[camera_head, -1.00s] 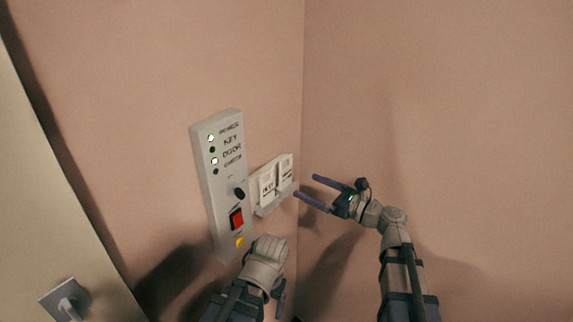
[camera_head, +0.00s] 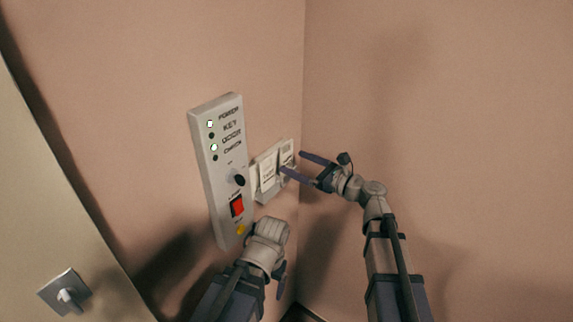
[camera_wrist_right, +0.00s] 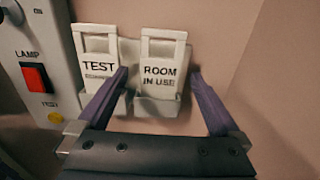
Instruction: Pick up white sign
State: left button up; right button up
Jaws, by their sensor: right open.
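Two white signs hang side by side in a white wall holder (camera_head: 266,197). In the right wrist view the left sign (camera_wrist_right: 97,50) reads "TEST" and the right sign (camera_wrist_right: 163,52) reads "ROOM IN USE". Both also show in the head view, the left sign (camera_head: 268,169) and the right sign (camera_head: 287,152). My right gripper (camera_head: 291,162) is open in front of the holder. In the right wrist view its fingers (camera_wrist_right: 158,76) appear either side of the "ROOM IN USE" sign, with nothing held. My left arm's wrist (camera_head: 267,245) shows below the control panel; its fingers are not clearly visible.
A control panel (camera_head: 222,180) with lights, a black knob and a red switch (camera_head: 237,206) is on the wall left of the holder. A wall corner is close on the right. A door with a handle (camera_head: 66,294) is at the far left.

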jog(key=x, duration=0.3)
jog(key=shift+d, duration=0.1)
jog(key=c, duration=1.3)
jog(key=shift+c, duration=0.2)
notch_tip(320, 180, up, 10)
jog(key=p, duration=1)
